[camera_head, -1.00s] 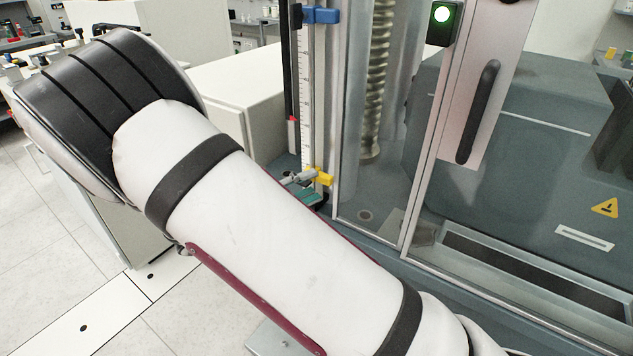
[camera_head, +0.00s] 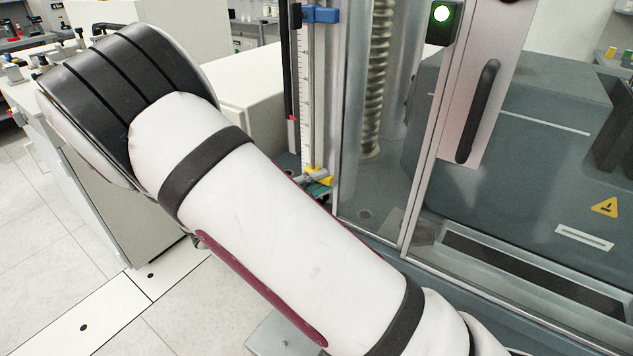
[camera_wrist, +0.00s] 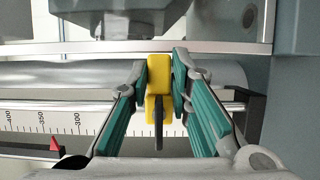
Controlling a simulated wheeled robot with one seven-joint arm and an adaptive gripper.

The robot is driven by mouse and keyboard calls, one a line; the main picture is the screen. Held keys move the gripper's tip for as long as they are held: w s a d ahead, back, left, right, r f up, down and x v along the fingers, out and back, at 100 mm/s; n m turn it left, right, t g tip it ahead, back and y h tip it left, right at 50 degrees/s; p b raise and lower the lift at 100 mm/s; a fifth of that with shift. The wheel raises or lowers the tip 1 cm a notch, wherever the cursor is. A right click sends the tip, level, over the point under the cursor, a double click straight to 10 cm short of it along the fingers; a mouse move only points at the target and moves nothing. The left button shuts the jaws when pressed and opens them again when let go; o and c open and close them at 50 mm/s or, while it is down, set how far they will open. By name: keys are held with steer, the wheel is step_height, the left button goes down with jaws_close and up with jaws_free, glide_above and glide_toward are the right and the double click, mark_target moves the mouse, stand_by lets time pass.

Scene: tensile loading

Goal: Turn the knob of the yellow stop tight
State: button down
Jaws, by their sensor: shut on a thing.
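The yellow stop (camera_head: 322,181) sits low on the upright scale rail in the head view, partly hidden by my arm and gripper. In the wrist view the yellow stop (camera_wrist: 158,70) lies between my teal-padded fingers, with a dark, thin piece (camera_wrist: 158,122) standing out toward the camera. My gripper (camera_wrist: 162,66) is shut on the yellow part, with a fingertip on either side. I cannot tell clearly where the knob ends and the stop's body begins. In the head view my gripper (camera_head: 316,182) shows only as a small grey and teal part beside the rail.
A blue stop (camera_head: 320,14) sits higher on the same scale rail (camera_head: 307,90). A red pointer (camera_wrist: 54,144) shows by the scale in the wrist view. The testing machine's clear door with a black handle (camera_head: 478,112) stands close on the right.

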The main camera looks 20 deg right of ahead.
step_height(320, 180, down, 2)
steer(key=shift+b, duration=0.3)
steer(key=c, duration=1.5)
jaws_free()
steer(key=shift+r, duration=0.1)
steer(key=shift+a, duration=0.1)
steer(key=v, duration=1.1)
steer(key=shift+s+a, duration=0.2)
steer(key=shift+a, duration=0.2)
